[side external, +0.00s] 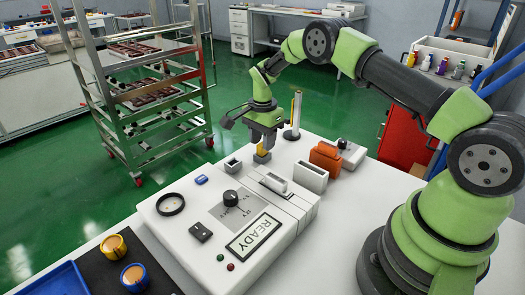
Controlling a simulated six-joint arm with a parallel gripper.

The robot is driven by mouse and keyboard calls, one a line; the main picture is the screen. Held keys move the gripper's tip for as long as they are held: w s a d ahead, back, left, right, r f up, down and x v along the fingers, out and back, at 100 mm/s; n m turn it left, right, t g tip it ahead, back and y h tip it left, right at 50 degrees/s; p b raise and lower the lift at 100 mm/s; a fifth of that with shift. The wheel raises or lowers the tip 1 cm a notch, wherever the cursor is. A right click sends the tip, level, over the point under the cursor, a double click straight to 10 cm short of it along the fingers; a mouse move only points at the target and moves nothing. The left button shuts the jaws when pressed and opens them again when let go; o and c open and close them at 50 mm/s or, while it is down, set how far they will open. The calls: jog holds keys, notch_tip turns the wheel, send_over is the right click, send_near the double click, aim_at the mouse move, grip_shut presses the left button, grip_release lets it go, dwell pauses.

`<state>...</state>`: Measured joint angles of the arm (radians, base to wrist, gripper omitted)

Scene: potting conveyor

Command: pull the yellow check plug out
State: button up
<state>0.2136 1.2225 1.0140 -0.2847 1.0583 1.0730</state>
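My gripper (263,146) points down at the back of the white test unit (185,230). A small yellow piece, which looks like the check plug (262,151), shows right at its fingertips, above a small grey-blue block (262,158). The fingers hide most of the plug. I cannot tell whether they are closed on it or only around it, nor whether the plug is seated.
A post with a yellow stripe (296,112) stands close behind my gripper. An orange block (325,156) and a white slotted box (310,177) stand to the right. A small open grey box (233,164) is at left. A black knob (231,197) rises in front.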

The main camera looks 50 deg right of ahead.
grip_shut()
jog(key=shift+r, duration=0.15)
jog(key=shift+r, duration=1.4)
jog(key=shift+r, duration=0.2)
jog(key=shift+r, duration=1.3)
jog(key=shift+r, duration=0.1)
notch_tip(320, 180, up, 7)
dwell(0.4)
